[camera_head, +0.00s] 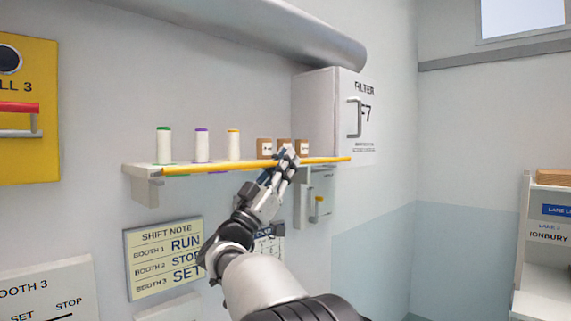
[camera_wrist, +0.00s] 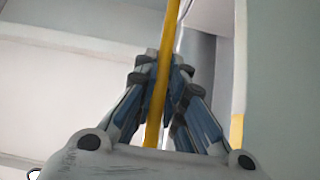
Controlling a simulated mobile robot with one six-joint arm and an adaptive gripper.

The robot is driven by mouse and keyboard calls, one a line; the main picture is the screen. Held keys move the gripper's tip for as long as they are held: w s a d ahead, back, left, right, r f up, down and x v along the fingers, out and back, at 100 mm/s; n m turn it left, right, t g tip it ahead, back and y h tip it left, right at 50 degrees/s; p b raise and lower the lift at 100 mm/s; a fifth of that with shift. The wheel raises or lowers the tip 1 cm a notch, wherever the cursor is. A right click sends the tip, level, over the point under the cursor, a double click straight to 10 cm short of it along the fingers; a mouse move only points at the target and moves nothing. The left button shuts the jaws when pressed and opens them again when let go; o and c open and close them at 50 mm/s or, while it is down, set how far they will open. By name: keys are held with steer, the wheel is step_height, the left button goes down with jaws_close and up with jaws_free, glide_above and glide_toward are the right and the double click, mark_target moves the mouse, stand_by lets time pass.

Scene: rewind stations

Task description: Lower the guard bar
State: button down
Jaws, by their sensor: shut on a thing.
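The guard bar (camera_head: 222,167) is a long yellow bar that runs level along the front of a wall shelf (camera_head: 141,178). My gripper (camera_head: 287,155) is shut on the bar, right of its middle. In the wrist view the bar (camera_wrist: 171,40) passes between the fingers of my gripper (camera_wrist: 162,68). The fingers hide part of the bar.
A white filter cabinet (camera_head: 318,105) with a handle is at the bar's right end. A shift note sign (camera_head: 165,258) hangs below.

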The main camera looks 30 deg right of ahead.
steer(key=c, duration=1.7)
jaws_free()
steer(key=shift+o, duration=0.2)
steer(key=v, duration=1.2)
steer(key=shift+c, duration=0.5)
